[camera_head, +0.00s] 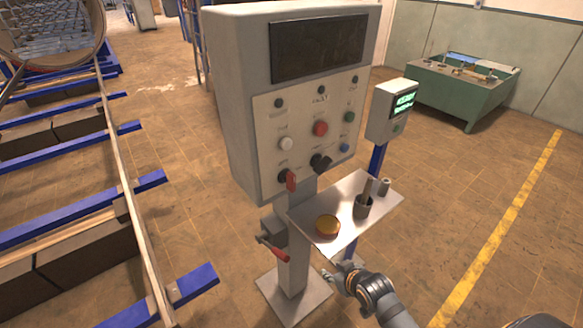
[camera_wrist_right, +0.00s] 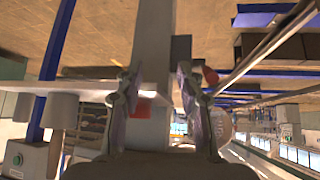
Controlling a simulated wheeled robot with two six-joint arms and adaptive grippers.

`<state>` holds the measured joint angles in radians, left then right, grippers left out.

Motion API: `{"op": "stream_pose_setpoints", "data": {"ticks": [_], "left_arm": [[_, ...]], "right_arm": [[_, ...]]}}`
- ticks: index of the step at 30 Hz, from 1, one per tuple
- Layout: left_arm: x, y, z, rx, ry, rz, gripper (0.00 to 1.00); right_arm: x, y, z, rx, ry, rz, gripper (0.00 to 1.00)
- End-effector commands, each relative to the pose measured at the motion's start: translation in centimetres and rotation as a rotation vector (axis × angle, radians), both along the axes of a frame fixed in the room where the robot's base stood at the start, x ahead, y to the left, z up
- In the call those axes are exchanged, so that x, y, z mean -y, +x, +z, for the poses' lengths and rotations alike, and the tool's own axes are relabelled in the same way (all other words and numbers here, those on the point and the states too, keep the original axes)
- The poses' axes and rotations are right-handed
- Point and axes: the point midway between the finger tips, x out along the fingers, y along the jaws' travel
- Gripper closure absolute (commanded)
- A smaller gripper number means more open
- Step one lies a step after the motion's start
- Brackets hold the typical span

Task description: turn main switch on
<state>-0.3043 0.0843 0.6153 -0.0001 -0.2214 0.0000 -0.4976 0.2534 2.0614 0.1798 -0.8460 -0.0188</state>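A grey control cabinet (camera_head: 235,100) stands on a post (camera_head: 293,250). Its front panel carries a red rotary handle (camera_head: 291,181) at lower left and a black knob (camera_head: 320,163) beside it. A lever with a red grip (camera_head: 275,252) sticks out from the post below. I cannot tell which is the main switch. My right gripper (camera_head: 336,277) is below the small shelf, right of the post, apart from these controls. In the right wrist view its fingers (camera_wrist_right: 157,85) are spread with nothing between them. Red parts show behind the fingers. My left gripper is out of view.
A small box with a green display (camera_head: 393,110) stands behind. Blue rails (camera_head: 60,222) lie left; floor at right is clear.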

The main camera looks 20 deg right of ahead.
Motion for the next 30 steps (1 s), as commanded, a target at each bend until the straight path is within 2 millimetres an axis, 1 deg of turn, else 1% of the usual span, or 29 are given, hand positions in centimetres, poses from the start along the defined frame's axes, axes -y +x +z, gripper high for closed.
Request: {"op": "stream_pose_setpoints", "data": {"ticks": [1, 2, 3, 4, 6, 9, 12, 13, 17, 20, 24, 26, 28, 30], "left_arm": [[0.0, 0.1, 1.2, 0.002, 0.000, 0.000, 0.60], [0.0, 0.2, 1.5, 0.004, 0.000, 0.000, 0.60], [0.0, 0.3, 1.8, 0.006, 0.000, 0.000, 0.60], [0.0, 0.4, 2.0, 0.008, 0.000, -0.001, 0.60], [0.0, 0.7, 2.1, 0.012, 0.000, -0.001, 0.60], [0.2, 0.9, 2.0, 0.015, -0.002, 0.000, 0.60], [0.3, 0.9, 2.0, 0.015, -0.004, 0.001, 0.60], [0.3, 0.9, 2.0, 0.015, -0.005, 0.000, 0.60], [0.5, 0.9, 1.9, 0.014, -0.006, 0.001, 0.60], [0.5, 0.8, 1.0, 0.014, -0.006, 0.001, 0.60], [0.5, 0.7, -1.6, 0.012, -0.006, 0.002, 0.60], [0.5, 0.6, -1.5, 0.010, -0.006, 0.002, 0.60], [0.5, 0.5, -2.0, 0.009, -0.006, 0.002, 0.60], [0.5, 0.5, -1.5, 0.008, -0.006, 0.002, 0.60]], "right_arm": [[-1.0, 1.9, 5.8, 0.124, 0.020, 0.050, 0.62], [-1.7, 2.9, 8.7, 0.202, 0.039, 0.080, 0.62], [-2.8, 4.0, 12.3, 0.307, 0.068, 0.120, 0.62], [-3.5, 4.7, 15.0, 0.388, 0.093, 0.148, 0.62], [-4.7, 5.9, 20.0, 0.562, 0.153, 0.199, 0.62], [-5.0, 6.8, 23.7, 0.720, 0.214, 0.222, 0.62], [-4.9, 7.1, 25.6, 0.804, 0.247, 0.228, 0.62], [-4.9, 7.1, 26.0, 0.818, 0.253, 0.228, 0.62], [-4.9, 7.2, 26.3, 0.834, 0.260, 0.227, 0.62], [-5.0, 7.8, 26.0, 0.838, 0.258, 0.223, 0.62], [-5.8, 9.9, 25.6, 0.842, 0.262, 0.225, 0.62], [-6.0, 11.0, 26.1, 0.839, 0.263, 0.217, 0.62], [-6.7, 12.3, 26.2, 0.840, 0.266, 0.222, 0.62], [-7.1, 13.6, 26.5, 0.836, 0.263, 0.220, 0.62]]}}
